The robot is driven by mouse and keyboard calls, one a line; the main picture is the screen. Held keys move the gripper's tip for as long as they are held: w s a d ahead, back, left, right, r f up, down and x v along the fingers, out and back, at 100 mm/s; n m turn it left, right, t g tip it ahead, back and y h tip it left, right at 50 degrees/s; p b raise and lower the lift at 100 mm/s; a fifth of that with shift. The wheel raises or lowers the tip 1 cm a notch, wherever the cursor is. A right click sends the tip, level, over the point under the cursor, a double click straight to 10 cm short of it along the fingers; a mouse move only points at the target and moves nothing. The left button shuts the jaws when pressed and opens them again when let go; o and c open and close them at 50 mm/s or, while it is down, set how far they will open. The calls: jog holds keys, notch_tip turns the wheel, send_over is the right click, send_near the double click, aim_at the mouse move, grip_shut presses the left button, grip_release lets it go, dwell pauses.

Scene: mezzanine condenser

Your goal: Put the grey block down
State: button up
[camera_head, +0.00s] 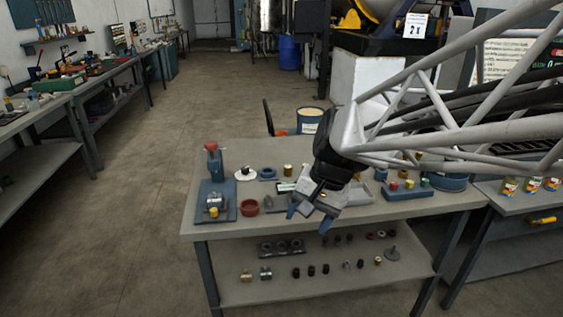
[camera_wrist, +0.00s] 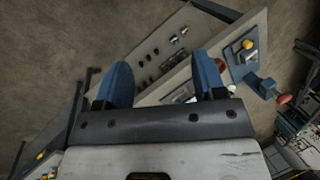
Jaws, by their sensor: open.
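My gripper (camera_head: 308,216) hangs over the front edge of the grey workbench (camera_head: 225,228), pointing down and toward the front. Its two blue fingers are spread apart. In the wrist view the gripper (camera_wrist: 162,62) shows open space between the fingers, with the bench edge and lower shelf beyond it and nothing held. I cannot pick out a grey block for certain in either view. The gripper and wrist cover part of the bench top, where a pale thing (camera_head: 286,187) shows only partly behind them.
A blue-based press (camera_head: 217,206) with a red knob, a red bowl (camera_head: 249,207) and a blue ring (camera_head: 267,174) stand left of my gripper. A grey tray (camera_head: 359,195) and a blue holder (camera_head: 408,193) stand right. Several small parts lie on the lower shelf (camera_head: 330,286).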

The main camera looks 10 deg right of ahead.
jog(key=s+d+n+t+h, duration=0.2)
jog(key=s+d+n+h, duration=0.1)
jog(key=s, duration=0.9)
jog(key=d+n, duration=0.1)
jog(key=d, duration=0.1)
jog(key=shift+s+d+n+h, duration=0.3)
jog(key=shift+s+h, duration=0.1)
